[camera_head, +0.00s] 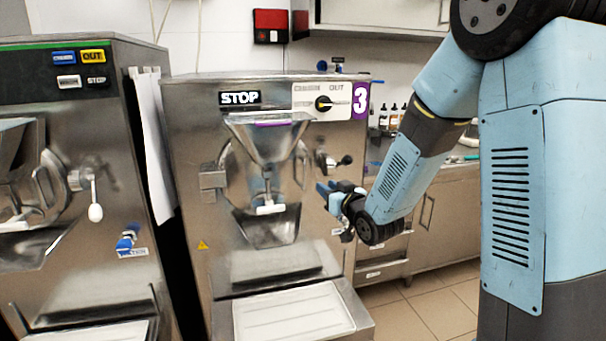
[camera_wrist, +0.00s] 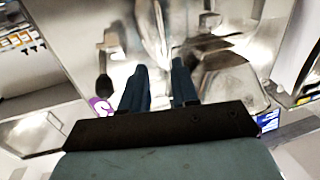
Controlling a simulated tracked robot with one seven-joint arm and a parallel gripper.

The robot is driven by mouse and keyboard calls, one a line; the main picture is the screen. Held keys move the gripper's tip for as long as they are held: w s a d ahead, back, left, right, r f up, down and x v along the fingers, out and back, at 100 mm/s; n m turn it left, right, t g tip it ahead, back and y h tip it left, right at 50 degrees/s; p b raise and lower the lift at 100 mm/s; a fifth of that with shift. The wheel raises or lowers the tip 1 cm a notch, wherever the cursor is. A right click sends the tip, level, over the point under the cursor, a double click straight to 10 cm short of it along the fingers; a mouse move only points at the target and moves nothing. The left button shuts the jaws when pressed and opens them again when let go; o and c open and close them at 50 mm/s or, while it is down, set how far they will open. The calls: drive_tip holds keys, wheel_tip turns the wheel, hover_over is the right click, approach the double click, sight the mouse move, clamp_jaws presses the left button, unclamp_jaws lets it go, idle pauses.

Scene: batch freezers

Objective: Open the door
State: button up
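The middle batch freezer (camera_head: 190,130) has a round metal door (camera_head: 236,180) on its front, with a funnel-shaped hopper (camera_head: 268,138) above it. The door looks shut. A hinge block (camera_head: 213,181) is at its left, and a latch handle with a black knob (camera_head: 346,160) at its right. My gripper (camera_head: 325,187) is in front of the machine, just below the handle and right of the door. In the wrist view my gripper (camera_wrist: 160,66) has two blue fingers apart, with nothing between them. The black knob (camera_wrist: 104,87) is left of the fingers there. I cannot tell the distance to the metal.
A second freezer (camera_head: 70,200) stands close on the left, with a white cloth (camera_head: 152,145) between the machines. A white tray (camera_head: 290,315) juts out below the door. A counter with drawers (camera_head: 435,215) stands at the right. Tiled floor (camera_head: 430,305) is clear there.

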sight(305, 173)
drive_tip(key=x, duration=1.4)
drive_tip(key=shift+s+a+r, duration=0.1)
drive_tip(key=shift+a, duration=0.15)
drive_tip(key=shift+c, duration=0.3)
clamp_jaws()
